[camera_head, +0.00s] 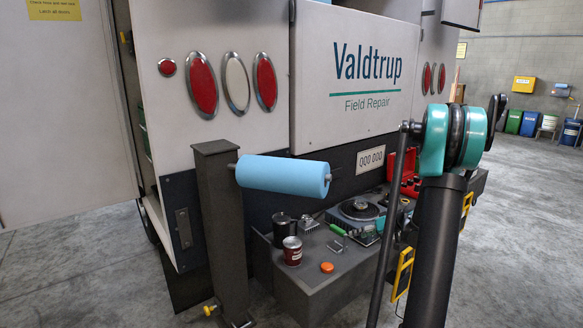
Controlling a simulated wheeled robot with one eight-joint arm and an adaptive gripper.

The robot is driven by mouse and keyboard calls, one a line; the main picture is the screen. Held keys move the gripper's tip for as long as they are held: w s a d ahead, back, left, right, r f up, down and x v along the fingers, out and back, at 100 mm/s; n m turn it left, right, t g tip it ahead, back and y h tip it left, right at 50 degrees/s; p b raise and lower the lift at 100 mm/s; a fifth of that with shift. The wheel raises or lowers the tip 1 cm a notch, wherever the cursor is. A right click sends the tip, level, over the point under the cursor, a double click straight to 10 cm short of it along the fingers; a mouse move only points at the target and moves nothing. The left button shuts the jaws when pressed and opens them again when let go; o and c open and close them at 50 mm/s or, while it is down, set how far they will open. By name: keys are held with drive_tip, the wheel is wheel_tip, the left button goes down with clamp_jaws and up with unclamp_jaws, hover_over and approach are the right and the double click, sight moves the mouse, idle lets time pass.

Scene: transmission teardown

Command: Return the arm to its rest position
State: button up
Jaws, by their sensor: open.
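My arm stands at the right of the head view, with a dark upright link, a teal and black joint at its top and a thin dark rod slanting down on its left. The arm covers part of the truck's rear and the right end of the work surface. I cannot make out my gripper or its fingertips in this view, and nothing held can be seen.
A grey bench (313,277) at the truck's rear (350,75) carries a dark round transmission part (360,209), a red-labelled can (292,251), a black can (285,230) and an orange cap (327,267). A blue roll (283,175) juts from a dark post (219,230).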

drive_tip(key=s+a+r+m+g+h, duration=0.1)
drive_tip(key=s+a+h, duration=0.3)
drive_tip(key=s, duration=0.8)
drive_tip(key=s+a+r+m+g+h, duration=0.15)
drive_tip(key=s+a, duration=0.35)
drive_tip(key=s, duration=0.8)
drive_tip(key=s+d+f+m+h, duration=0.1)
drive_tip(key=s+f+h, duration=0.1)
drive_tip(key=s, duration=0.7)
drive_tip(key=shift+s+f, duration=0.2)
drive_tip(key=shift+f, duration=0.3)
drive_tip(key=shift+m, duration=0.25)
